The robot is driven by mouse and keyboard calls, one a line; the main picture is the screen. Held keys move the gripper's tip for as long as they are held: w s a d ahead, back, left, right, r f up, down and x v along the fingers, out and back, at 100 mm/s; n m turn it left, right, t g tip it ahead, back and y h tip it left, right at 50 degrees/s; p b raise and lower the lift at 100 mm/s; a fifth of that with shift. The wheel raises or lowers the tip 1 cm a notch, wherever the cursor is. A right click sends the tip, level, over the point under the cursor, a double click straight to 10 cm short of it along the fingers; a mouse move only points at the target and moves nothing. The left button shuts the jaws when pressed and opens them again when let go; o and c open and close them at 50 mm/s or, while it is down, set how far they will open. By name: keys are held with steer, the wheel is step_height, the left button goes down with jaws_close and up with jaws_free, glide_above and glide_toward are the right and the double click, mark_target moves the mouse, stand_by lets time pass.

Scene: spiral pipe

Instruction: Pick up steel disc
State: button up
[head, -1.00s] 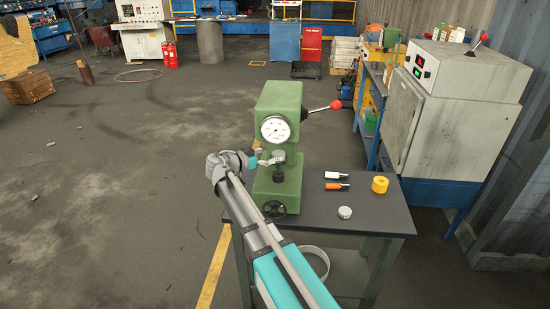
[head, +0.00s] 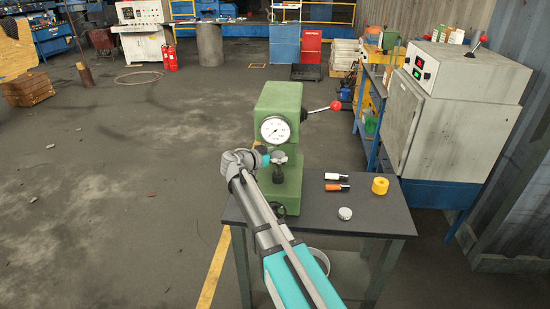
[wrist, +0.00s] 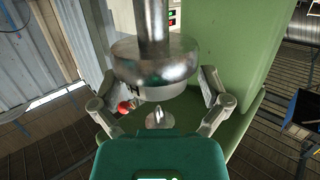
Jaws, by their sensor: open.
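A light grey disc (wrist: 160,93), which looks like the steel disc, lies flat against the round metal anvil (wrist: 154,62) of the green tester (head: 283,105). The wrist view looks upside down, with the anvil's shaft at the top and a pointed tip (wrist: 158,119) below the disc. My gripper (wrist: 158,88) is open, one finger on each side of the disc and anvil. I cannot tell whether either finger touches. In the head view my gripper (head: 266,159) is at the tester's opening, left of the anvil (head: 279,157), and the disc is not distinct there.
The dark table (head: 370,215) holds another round grey piece (head: 345,213), two small handled tools (head: 337,182) and a yellow ring (head: 380,185). The tester's red-knobbed lever (head: 335,105) sticks out right. A grey cabinet (head: 440,130) stands right. The floor at left is mostly clear.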

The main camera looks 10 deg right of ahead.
steer(key=shift+x, duration=1.05)
steer(key=c, duration=1.3)
steer(key=shift+o, duration=0.2)
steer(key=shift+r, duration=0.15)
steer(key=shift+r+p, duration=0.6)
steer(key=shift+a+r, duration=0.15)
steer(key=shift+a, duration=0.05)
steer(key=f+v, duration=0.3)
steer(key=v, duration=1.4)
steer(key=shift+s+a+f, duration=0.3)
steer(key=shift+a, duration=0.15)
